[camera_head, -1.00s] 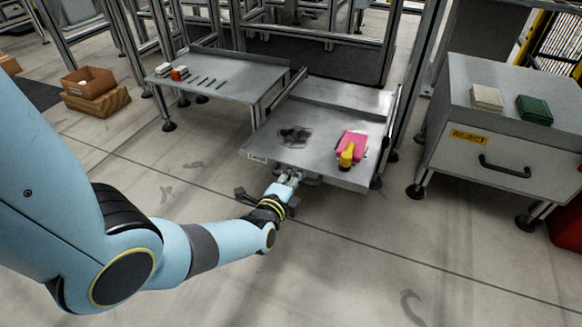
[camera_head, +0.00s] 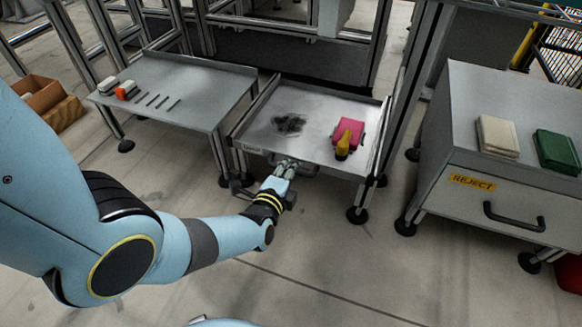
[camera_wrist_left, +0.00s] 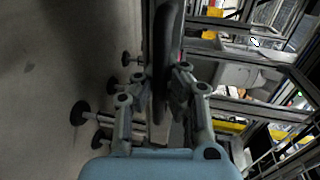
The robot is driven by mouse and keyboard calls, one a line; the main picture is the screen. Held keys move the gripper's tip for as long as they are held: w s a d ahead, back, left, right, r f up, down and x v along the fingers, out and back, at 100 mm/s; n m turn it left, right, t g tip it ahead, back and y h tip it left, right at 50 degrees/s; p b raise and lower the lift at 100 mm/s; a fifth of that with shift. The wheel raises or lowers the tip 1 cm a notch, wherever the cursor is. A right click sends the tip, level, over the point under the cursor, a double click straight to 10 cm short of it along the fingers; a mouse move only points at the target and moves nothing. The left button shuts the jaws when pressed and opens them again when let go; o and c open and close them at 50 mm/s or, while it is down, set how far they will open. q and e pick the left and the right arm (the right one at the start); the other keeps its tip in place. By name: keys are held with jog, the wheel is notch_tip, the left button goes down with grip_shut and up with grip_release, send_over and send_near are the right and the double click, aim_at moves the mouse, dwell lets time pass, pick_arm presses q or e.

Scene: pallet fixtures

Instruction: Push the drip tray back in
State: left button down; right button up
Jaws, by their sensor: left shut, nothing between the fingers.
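The drip tray (camera_head: 310,127) is a grey metal tray with a dark stain, between two side rails in a metal frame. Its front edge lies close to the front ends of the rails. A pink cloth or pad (camera_head: 345,129) and a yellow bottle (camera_head: 343,144) lie on its right part. My left gripper (camera_head: 286,165) is shut and empty at the tray's front edge, by the dark handle (camera_head: 307,171). In the left wrist view a dark upright bar (camera_wrist_left: 168,45) stands just beyond the fingers; contact cannot be made out. My right gripper is out of view.
A side table (camera_head: 190,85) with small blocks and dark rods stands on the left. A grey cabinet marked REJECT (camera_head: 463,200) stands on the right, with beige (camera_head: 497,136) and green (camera_head: 556,150) pads on top. The floor in front is clear.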

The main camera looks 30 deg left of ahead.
pick_arm(q)
jog(key=shift+w+a+r, duration=0.1)
jog(key=shift+w+r, duration=0.05)
jog(key=shift+w, duration=0.2)
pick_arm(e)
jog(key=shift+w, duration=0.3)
pick_arm(q)
jog(key=c, duration=2)
grip_release()
jog(key=o, duration=0.7)
jog(key=shift+c, duration=0.2)
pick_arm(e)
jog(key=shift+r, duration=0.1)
pick_arm(q)
jog(key=shift+s, duration=0.1)
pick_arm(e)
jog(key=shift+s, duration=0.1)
pick_arm(q)
jog(key=shift+s+d, duration=0.2)
jog(key=shift+s, duration=0.35)
jog(key=v, duration=1)
jog(key=shift+s+r, duration=0.2)
jog(key=shift+s, duration=0.15)
